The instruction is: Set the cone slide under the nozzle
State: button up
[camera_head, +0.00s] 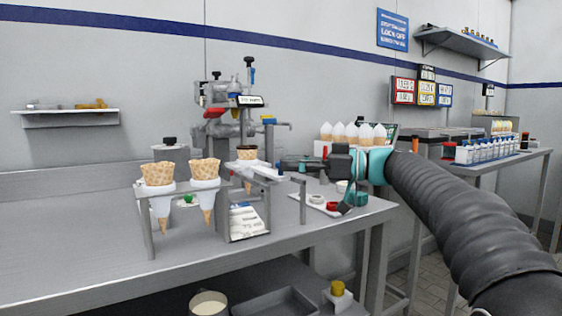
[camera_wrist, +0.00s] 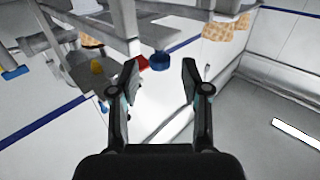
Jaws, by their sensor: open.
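The cone slide (camera_head: 262,172), a pale plate on a rail, is at the front of the dispensing machine. A waffle cone with a dark rim (camera_head: 247,154) stands in it, near the machine's nozzle area; I cannot tell whether it is directly below the nozzle. My gripper (camera_head: 287,164) is just right of the slide, pointing left, its fingers apart and empty. In the wrist view my gripper's two black fingers (camera_wrist: 160,78) are spread with nothing between them. The machine (camera_head: 232,112) has red, blue and yellow parts; its nozzle is hard to make out.
Two waffle cones (camera_head: 205,172) in white sleeves hang in a metal rack (camera_head: 150,225) left of the slide. A tray with small lids (camera_head: 322,203) lies below my gripper. White-topped cones (camera_head: 352,133) stand behind my arm. The left of the counter (camera_head: 70,250) is clear.

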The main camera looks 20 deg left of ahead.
jog(key=shift+s+a, duration=0.15)
jog(key=shift+a, duration=1.35)
grip_shut()
